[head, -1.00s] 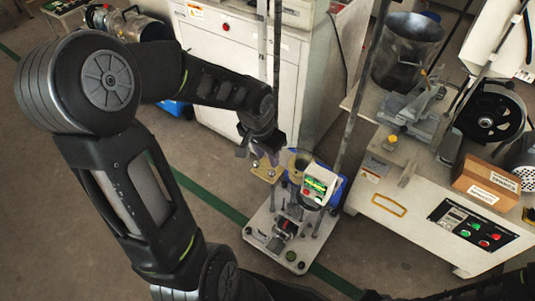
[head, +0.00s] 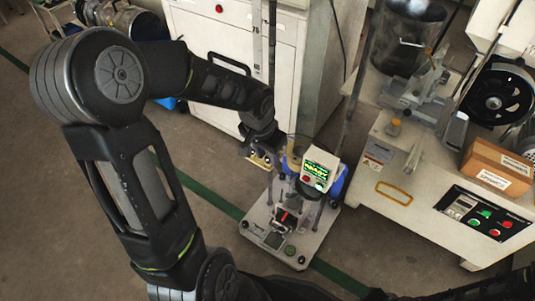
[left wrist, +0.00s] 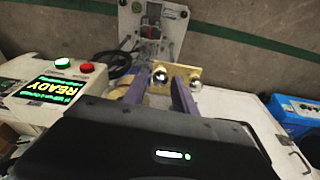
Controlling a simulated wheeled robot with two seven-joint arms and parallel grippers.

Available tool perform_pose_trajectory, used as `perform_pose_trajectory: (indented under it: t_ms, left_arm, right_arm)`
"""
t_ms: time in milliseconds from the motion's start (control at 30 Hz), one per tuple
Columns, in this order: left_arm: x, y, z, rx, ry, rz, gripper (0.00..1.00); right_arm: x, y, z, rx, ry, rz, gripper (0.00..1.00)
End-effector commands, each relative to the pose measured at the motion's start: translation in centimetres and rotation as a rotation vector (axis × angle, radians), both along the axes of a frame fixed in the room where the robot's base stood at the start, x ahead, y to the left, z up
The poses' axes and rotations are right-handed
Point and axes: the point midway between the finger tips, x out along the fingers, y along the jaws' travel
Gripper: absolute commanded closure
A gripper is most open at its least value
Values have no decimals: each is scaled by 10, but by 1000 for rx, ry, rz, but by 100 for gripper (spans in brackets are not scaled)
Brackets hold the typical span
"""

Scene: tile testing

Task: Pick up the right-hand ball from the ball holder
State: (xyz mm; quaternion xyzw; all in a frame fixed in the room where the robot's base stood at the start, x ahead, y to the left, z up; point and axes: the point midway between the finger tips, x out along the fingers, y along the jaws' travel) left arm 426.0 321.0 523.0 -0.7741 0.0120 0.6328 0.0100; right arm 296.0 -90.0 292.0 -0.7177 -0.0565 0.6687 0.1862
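The gold ball holder (left wrist: 208,73) with two shiny metal balls shows in the left wrist view. One ball (left wrist: 160,76) lies between the fingertips; the other ball (left wrist: 195,82) is outside the right finger. The wrist view faces back towards me, so the ball between the fingers is the head view's right-hand one. My left gripper (left wrist: 155,94) is open, its purple-grey fingers apart; contact with the ball cannot be told. In the head view my left gripper (head: 262,151) points down at the holder (head: 260,162), which it partly covers. My right gripper is not visible.
The testing machine (head: 318,167) with its lit READY display stands right beside the left gripper. Its grey base plate (head: 262,240) lies in front. A white cabinet (head: 210,55) stands behind, and a bench with a control panel (head: 483,220) to the right.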

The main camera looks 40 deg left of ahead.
Motion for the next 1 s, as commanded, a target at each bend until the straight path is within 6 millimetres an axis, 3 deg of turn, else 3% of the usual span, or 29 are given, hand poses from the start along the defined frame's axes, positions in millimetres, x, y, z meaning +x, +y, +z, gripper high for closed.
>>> perform_pose_trajectory:
  t_ms: [67,467,1000]
  left_arm:
    - [0,0,0,0,0,0,68]
    - [0,0,0,0,0,0,100]
    - [0,0,22,0,0,1,100]
  right_arm:
    - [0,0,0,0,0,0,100]
    - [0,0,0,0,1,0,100]
    - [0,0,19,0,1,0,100]
